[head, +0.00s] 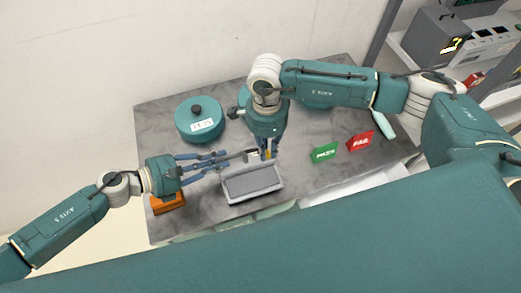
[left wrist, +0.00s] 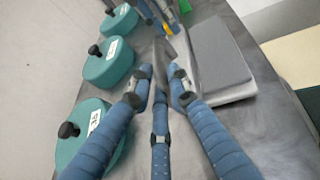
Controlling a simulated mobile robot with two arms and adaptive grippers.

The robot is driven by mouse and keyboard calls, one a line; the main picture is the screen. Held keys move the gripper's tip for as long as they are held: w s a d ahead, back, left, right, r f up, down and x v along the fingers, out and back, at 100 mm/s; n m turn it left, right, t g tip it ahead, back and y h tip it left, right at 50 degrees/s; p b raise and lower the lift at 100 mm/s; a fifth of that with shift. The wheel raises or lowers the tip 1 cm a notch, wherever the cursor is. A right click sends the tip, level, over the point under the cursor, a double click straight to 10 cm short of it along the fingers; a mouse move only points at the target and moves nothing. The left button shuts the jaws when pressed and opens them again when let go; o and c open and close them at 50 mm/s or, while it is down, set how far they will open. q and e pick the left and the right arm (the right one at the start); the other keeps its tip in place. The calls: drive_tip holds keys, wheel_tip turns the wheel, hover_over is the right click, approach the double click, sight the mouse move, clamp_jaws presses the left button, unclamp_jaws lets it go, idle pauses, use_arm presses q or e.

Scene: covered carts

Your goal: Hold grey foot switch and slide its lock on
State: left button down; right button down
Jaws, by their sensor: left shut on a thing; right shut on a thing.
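A small pale grey piece with a dark part (head: 251,156), which looks like the grey foot switch, sits between my two grippers above the back edge of a tray. My left gripper (head: 231,158) is shut on it from the left. In the left wrist view the left fingers (left wrist: 164,78) close around a thin grey shape, mostly hidden. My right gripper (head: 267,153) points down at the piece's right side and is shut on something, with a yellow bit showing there. The lock itself is too small to make out.
A light grey tray (head: 228,197) with a dark grey pad lies just in front. Teal round covers (head: 199,121) with knobs stand behind. An orange block (head: 167,203) is at the left front. A green PASS sign (head: 325,152) and red FAIL sign (head: 360,141) stand at right.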

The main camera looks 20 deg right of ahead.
use_arm(q)
drive_tip(key=shift+a+f, duration=0.25)
drive_tip(key=shift+f, duration=0.05)
use_arm(e)
drive_tip(key=c, duration=1.7)
unclamp_jaws()
drive_tip(key=shift+w+d, duration=0.1)
drive_tip(key=shift+d, duration=0.05)
drive_tip(key=r, duration=1.2)
drive_tip(key=shift+w, duration=0.4)
use_arm(q)
drive_tip(key=c, duration=1.6)
unclamp_jaws()
drive_tip(key=shift+o, duration=0.2)
drive_tip(key=shift+w+r, duration=0.1)
drive_tip(key=shift+r, duration=0.05)
